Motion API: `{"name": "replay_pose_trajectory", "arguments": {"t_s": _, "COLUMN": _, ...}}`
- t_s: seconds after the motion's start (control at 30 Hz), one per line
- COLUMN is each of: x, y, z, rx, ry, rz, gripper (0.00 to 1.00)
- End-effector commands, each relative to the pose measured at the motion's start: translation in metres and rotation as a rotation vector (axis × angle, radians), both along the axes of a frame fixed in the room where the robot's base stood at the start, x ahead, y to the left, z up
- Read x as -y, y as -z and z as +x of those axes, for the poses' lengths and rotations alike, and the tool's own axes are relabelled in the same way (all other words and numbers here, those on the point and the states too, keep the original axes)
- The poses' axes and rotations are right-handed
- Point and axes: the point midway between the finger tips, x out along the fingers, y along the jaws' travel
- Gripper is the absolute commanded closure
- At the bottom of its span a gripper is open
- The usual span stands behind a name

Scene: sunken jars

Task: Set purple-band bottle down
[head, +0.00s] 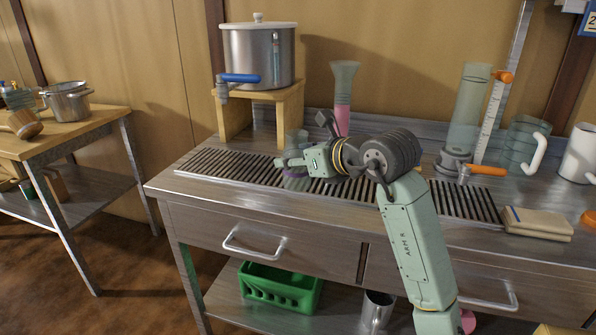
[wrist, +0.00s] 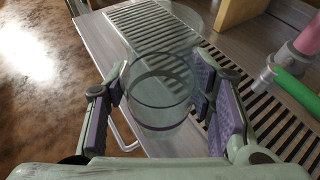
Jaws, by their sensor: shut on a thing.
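The purple-band bottle (head: 296,182) is clear glass with a purple band. It stands about upright at the left part of the slatted drain grate in the head view, partly hidden by my gripper (head: 291,163). In the wrist view the clear bottle (wrist: 160,106) is between the two purple-padded fingers of my gripper (wrist: 160,88), and its round rim faces the camera. My gripper is shut on it. I cannot tell whether its base touches the grate or hangs just above it.
The slatted grate (head: 235,170) runs along the metal counter. Behind it stand a wooden stand (head: 236,121) with a steel pot (head: 262,57) and a pink-bottomed flask (head: 342,118). A tall glass cylinder (head: 468,110) and a folded cloth (head: 538,224) are right. The counter's front-left corner is clear.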

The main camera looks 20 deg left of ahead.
Motion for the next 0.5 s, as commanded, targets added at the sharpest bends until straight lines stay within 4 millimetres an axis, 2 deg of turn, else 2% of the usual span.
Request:
{"name": "replay_pose_trajectory", "arguments": {"t_s": 0.3, "x": -0.052, "y": 0.004, "z": 0.066, "rx": -0.004, "ry": -0.003, "rz": 0.000, "gripper": 0.98}}
{"name": "replay_pose_trajectory", "arguments": {"t_s": 0.5, "x": -0.076, "y": 0.009, "z": 0.100, "rx": -0.003, "ry": -0.002, "rz": 0.000, "gripper": 0.98}}
